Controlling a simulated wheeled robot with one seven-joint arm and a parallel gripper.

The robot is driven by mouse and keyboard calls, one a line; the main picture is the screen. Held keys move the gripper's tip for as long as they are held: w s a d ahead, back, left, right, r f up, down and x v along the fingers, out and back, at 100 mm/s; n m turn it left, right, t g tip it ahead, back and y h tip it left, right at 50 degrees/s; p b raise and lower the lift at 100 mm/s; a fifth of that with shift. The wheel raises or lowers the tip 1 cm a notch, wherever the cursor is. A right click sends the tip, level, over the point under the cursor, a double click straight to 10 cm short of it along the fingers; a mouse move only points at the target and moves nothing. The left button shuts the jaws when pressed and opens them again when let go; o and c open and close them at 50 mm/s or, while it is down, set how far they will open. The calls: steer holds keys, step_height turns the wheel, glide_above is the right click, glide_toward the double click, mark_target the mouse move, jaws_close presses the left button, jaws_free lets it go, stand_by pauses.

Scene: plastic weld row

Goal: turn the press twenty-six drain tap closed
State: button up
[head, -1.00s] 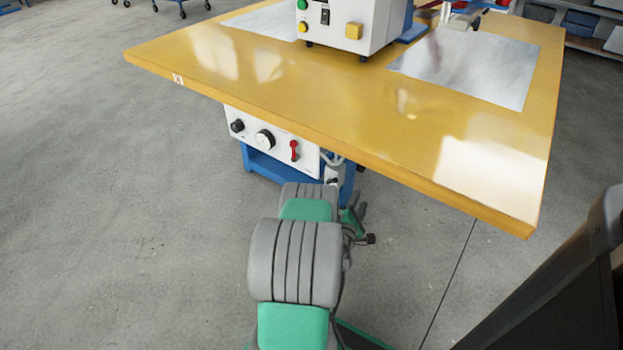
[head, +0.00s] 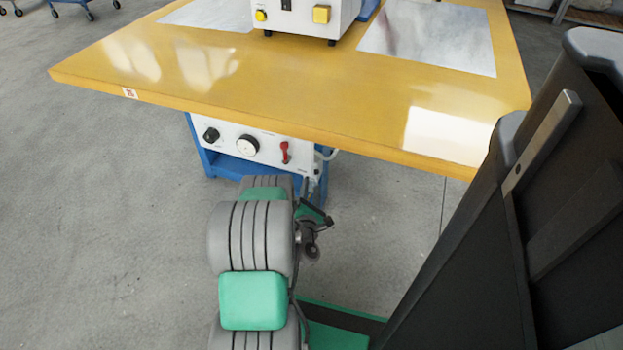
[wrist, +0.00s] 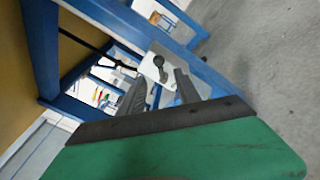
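My gripper (wrist: 160,84) shows in the wrist view with its two dark fingers apart and nothing held between them. Just beyond the fingertips is a white plate or box face (wrist: 148,66) bearing a dark round-ended lever or knob (wrist: 159,61); I cannot tell whether it is the drain tap. In the head view a red-handled tap (head: 285,152) points roughly up and down on the white panel (head: 262,136) under the table. No readable label says which is press twenty-six's tap. In the head view my arm hides most of the gripper.
A dark knob (head: 211,135) and a round gauge (head: 247,145) sit left of the red handle. The yellow tabletop (head: 290,95) overhangs the panel. Blue frame legs (wrist: 42,50) stand close in the wrist view. Open grey floor (head: 90,230) lies to the left.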

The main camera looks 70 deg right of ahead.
steer(key=shift+w+d, duration=0.2)
steer(key=shift+d, duration=1)
steer(key=shift+w+d, duration=0.15)
steer(key=shift+d, duration=1.05)
jaws_close()
